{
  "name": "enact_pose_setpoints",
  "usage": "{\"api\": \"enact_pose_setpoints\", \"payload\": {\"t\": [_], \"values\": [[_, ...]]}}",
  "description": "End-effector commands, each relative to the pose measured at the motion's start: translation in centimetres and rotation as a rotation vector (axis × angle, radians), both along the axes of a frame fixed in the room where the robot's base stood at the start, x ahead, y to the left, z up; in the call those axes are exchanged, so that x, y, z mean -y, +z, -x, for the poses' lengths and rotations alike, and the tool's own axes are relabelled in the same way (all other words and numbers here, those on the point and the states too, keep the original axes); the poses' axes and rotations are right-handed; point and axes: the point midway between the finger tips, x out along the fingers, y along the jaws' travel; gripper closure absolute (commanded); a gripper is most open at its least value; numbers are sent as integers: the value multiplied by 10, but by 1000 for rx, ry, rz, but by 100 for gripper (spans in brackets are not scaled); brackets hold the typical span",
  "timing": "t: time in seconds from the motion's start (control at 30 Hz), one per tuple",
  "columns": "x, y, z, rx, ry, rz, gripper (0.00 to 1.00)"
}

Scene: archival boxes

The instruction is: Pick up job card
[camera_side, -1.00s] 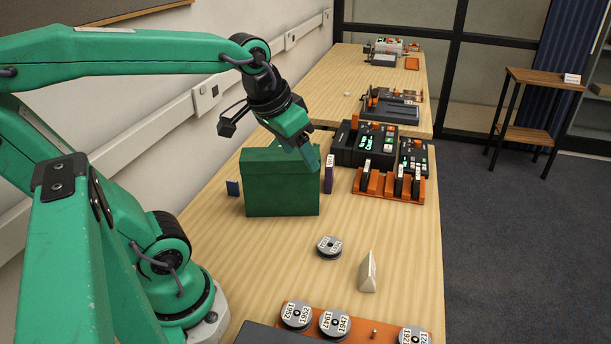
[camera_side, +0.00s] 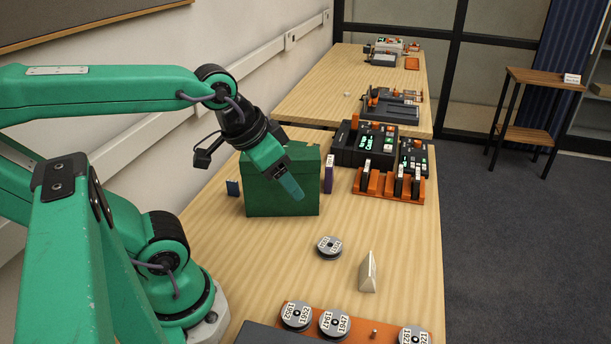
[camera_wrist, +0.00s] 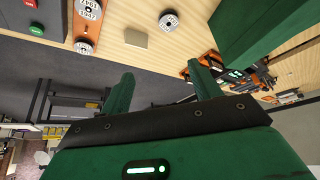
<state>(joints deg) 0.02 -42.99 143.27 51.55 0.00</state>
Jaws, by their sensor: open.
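A cream folded card (camera_side: 368,272), standing like a small tent, is on the front half of the wooden table; it looks like the job card, but I can read no writing on it. In the wrist view it shows as a pale patch (camera_wrist: 136,38) beyond the fingers. My gripper (camera_side: 291,188) is in the air, overlapping the green box in the side view, up and left of the card and apart from it. In the wrist view my two green fingers (camera_wrist: 163,88) are spread with nothing between them.
A green box (camera_side: 270,196) stands behind the card, with a grey reel (camera_side: 329,246) between them. An orange tray of reels (camera_side: 358,323) lies at the front. An orange rack (camera_side: 374,191) and dark devices (camera_side: 350,150) stand at the back right. Table around the card is bare.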

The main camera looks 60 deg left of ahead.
Motion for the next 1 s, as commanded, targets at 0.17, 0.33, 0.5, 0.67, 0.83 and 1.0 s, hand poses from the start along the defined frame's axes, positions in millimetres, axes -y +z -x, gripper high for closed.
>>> {"api": "enact_pose_setpoints", "payload": {"t": [0.17, 0.33, 0.5, 0.67, 0.83, 1.0], "values": [[0, 0, 0, 0, 0, 0, 37], [0, 0, 0, 0, 0, 0, 16], [0, 0, 0, 0, 0, 0, 7], [0, 0, 0, 0, 0, 0, 7], [1, 0, -4, -11, -12, -4, 7], [4, -3, -15, -43, -51, -17, 7]]}}
